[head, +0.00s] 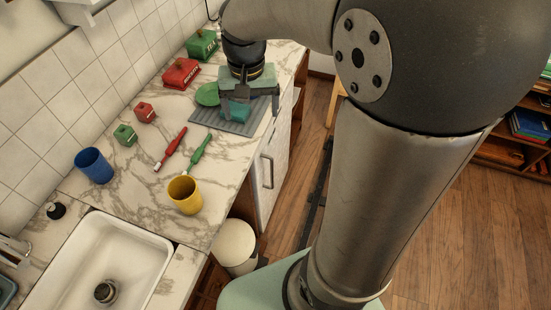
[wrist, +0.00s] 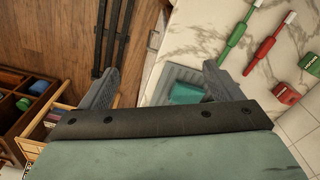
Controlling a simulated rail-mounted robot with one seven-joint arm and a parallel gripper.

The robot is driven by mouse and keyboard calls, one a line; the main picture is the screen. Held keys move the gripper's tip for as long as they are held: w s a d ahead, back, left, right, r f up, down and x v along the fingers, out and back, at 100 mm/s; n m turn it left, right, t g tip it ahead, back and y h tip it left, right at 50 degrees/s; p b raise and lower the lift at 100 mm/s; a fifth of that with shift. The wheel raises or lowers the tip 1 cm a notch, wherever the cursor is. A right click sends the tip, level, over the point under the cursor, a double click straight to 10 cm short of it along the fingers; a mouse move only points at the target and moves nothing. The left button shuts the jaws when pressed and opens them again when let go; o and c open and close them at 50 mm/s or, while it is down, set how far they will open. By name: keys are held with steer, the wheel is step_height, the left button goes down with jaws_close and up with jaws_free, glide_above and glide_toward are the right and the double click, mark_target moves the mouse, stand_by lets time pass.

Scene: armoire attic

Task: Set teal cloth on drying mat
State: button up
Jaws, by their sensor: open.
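The teal cloth (head: 236,111) is a small folded block on the grey ribbed drying mat (head: 215,122). It also shows in the wrist view (wrist: 186,93), lying on the mat (wrist: 160,76) between my fingers, partly hidden by the gripper body. My gripper (head: 248,104) is above the mat with its jaws apart around the cloth's position; the wrist view shows the two fingers (wrist: 161,84) spread wide. I cannot tell whether a finger touches the cloth. A green round item (head: 207,94) lies at the mat's far left edge.
Red (head: 181,73) and green (head: 202,44) boxes stand by the wall. The sink (head: 75,245) is at front left.

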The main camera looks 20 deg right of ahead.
steer(key=s+f+n, duration=0.1)
steer(key=s+n, duration=0.1)
steer(key=s, duration=0.6)
steer(key=s+f+n, duration=0.1)
steer(key=s+f, duration=0.1)
steer(key=s, duration=0.6)
steer(key=shift+f+n, duration=0.3)
steer(key=shift+n, duration=0.1)
